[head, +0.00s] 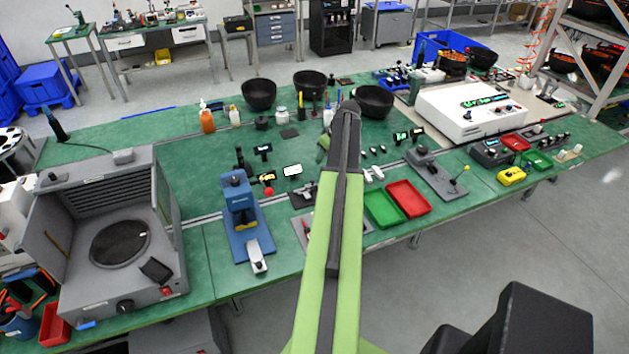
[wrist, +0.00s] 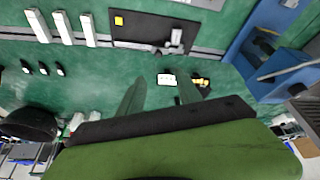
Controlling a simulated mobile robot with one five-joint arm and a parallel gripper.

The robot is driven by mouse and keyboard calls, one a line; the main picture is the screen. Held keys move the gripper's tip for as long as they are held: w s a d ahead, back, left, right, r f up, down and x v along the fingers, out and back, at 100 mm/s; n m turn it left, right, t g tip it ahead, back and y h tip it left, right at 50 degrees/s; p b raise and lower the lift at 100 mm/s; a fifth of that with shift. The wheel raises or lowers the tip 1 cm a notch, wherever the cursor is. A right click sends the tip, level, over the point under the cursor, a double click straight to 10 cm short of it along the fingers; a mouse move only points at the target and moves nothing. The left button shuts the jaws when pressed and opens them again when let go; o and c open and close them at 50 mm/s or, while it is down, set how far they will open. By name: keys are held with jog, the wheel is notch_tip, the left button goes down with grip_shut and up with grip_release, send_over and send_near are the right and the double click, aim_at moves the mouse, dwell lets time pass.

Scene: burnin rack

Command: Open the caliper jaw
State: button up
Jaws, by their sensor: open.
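A small grey metal device (head: 307,190) sits on a dark plate (head: 297,197) on the green bench, left of my arm in the head view. It may be the caliper. In the wrist view the grey device (wrist: 175,42) is on the dark plate (wrist: 135,30), near its edge, with a yellow square beside it. It is too small to tell how its jaw stands. My gripper (wrist: 163,92) is open and empty, its two fingers apart above the bench and clear of the plate. In the head view my arm hides most of the gripper.
A blue press (head: 240,205) stands left of the plate. A small white-screened device (head: 292,170) lies behind it and shows between my fingers in the wrist view (wrist: 166,79). Green (head: 384,210) and red (head: 408,198) trays lie right. Black bowls (head: 259,94) stand behind.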

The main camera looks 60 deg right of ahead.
aim_at(313, 180)
jog(key=b+x, duration=0.7)
jog(key=x, duration=0.1)
jog(key=b+x, duration=0.7)
jog(key=x, duration=0.1)
jog(key=shift+s+d+f+b, duration=0.1)
jog(key=shift+d+f+b, duration=0.1)
jog(key=shift+f+b, duration=0.15)
jog(key=shift+r, duration=0.1)
grip_shut()
